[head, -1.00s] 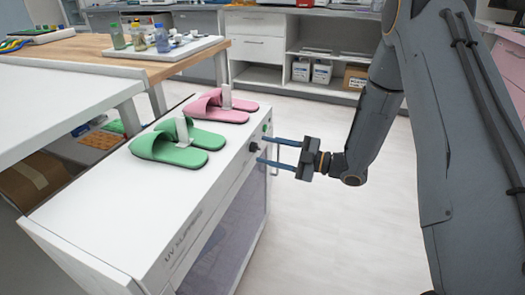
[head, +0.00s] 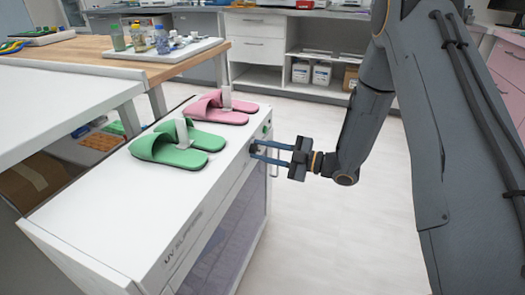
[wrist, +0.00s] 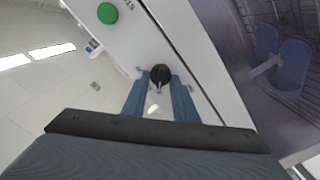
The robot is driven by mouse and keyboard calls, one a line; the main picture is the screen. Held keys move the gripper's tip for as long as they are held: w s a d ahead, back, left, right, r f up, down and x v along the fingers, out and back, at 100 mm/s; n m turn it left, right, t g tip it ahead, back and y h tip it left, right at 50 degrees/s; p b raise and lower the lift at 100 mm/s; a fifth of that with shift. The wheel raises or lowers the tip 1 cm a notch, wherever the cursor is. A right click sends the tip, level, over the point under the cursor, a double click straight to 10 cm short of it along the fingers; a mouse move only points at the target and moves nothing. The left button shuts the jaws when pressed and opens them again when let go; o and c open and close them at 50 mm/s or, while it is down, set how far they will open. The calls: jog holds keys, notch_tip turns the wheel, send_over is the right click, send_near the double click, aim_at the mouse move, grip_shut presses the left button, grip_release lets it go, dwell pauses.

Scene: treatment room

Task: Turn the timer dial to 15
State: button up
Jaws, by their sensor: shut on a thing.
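The timer dial is a black round knob (wrist: 160,74) on the white front panel of the slipper cabinet, seen in the wrist view between my fingertips. My gripper (head: 253,150) reaches the panel from the right in the head view, its two blue fingers level. In the wrist view my gripper (wrist: 160,85) is shut on the dial, one finger on each side. The dial's scale numbers are too small or hidden to read. The white cabinet (head: 105,215) carries "UV SLIPPER" lettering on its front edge.
A green button (wrist: 107,13) sits on the panel beside the dial. Green slippers (head: 170,152) and pink slippers (head: 215,112) lie on the cabinet top. A tinted door (head: 228,240) is below the panel. The floor (head: 330,230) right of the cabinet is clear.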

jog(key=m+p, duration=0.2)
jog(key=m, duration=0.1)
jog(key=m+p, duration=0.2)
jog(key=m, duration=0.2)
jog(key=m+p, duration=0.2)
jog(key=m, duration=0.2)
jog(key=shift+w+d+r+p, duration=0.1)
jog(key=shift+w+p, duration=0.15)
jog(key=shift+p, duration=0.1)
jog(key=shift+m, duration=0.4)
jog(key=o, duration=1)
jog(key=v, duration=0.7)
jog(key=shift+s+d, duration=0.15)
jog(key=shift+d, duration=0.2)
